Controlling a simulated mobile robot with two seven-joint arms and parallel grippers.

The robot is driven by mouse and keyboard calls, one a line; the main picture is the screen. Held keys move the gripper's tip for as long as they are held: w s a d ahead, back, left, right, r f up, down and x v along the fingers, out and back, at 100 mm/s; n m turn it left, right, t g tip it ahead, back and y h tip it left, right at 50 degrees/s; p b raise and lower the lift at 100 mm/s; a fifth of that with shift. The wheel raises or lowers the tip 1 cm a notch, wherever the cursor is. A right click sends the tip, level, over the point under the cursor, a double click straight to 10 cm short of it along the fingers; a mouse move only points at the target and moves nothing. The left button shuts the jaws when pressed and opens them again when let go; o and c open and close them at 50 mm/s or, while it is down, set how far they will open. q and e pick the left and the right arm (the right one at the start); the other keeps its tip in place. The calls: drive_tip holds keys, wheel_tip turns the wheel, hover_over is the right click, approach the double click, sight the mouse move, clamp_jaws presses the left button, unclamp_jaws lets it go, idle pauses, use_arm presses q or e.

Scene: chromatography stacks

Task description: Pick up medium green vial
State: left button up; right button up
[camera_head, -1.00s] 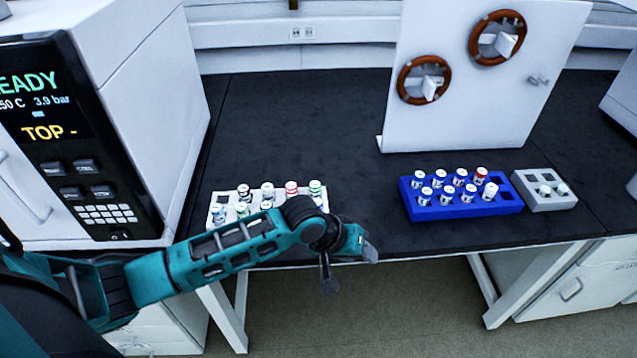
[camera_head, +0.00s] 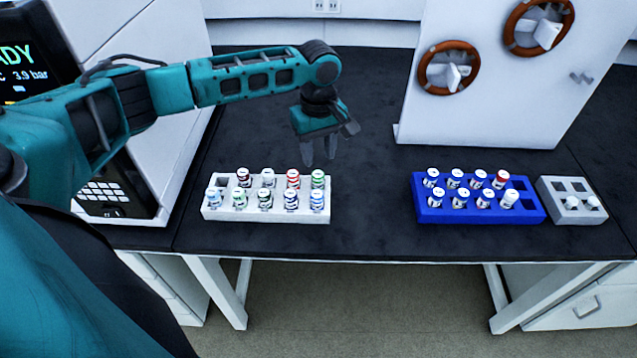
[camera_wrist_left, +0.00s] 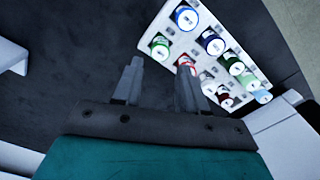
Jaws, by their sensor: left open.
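The white rack (camera_head: 206,212) holds vials in two rows. A mid-green-capped vial (camera_head: 317,179) stands upright at the back row's right end; it also shows in the left wrist view (camera_wrist_left: 160,47). Two other greenish caps are in the front row: a lighter one (camera_head: 239,198) and a darker one (camera_head: 264,197). My left gripper (camera_head: 319,158) points down, open and empty, above and just behind the mid-green vial. In the left wrist view the fingertips (camera_wrist_left: 160,66) show close to that vial, apart from it. My right gripper is not in view.
A red-capped vial (camera_head: 292,178) and a blue-capped vial (camera_head: 317,199) neighbor the mid-green one. A blue rack (camera_head: 535,212) and a grey rack (camera_head: 573,217) stand to the right. A white upright panel (camera_head: 500,120) rises behind them. The bench between the racks is clear.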

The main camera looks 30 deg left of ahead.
sight(318, 174)
use_arm(q)
wheel_tip(318, 174, down, 8)
drive_tip(key=shift+r+b, duration=0.2)
drive_tip(key=shift+b, duration=0.2)
drive_tip(key=shift+c, duration=0.2)
clamp_jaws()
